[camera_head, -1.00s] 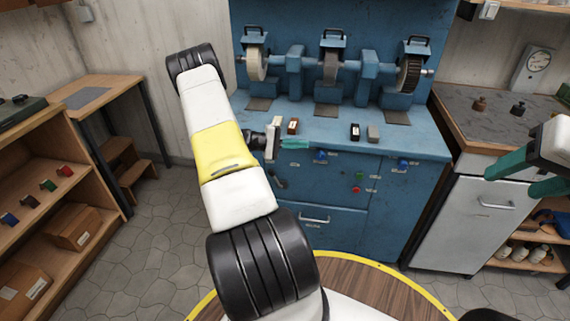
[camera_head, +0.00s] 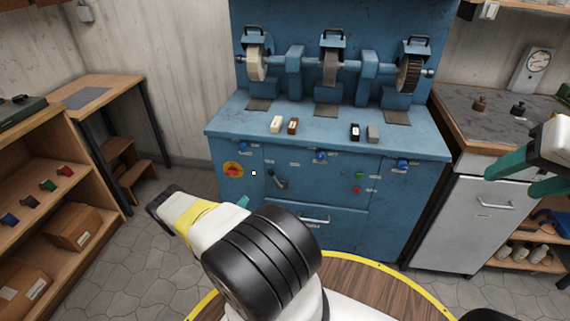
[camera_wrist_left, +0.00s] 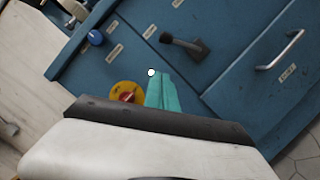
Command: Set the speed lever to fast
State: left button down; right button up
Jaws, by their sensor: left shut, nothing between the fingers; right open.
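My right gripper (camera_head: 522,172) is open at the right edge, far from the lever. The lever's label is too small to read.
The blue grinding machine (camera_head: 225,132) carries several small blocks on its ledge. Its panel has blue knobs (camera_head: 320,156), green and red buttons, a small white lamp (camera_head: 254,173) and a drawer handle (camera_head: 313,219). A wooden shelf (camera_head: 60,160) stands left; a grey cabinet (camera_head: 487,220) stands right.

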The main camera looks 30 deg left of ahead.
pick_arm(q)
send_near(270, 173)
jog(key=w+a+f, duration=0.3)
jog(key=w+a, duration=0.1)
jog(key=w+d+r, duration=0.1)
jog(key=w+r, duration=0.1)
jog(key=w, duration=0.1)
jog(key=shift+d+r, duration=0.2)
jog(key=shift+d, duration=0.15)
dwell(0.3)
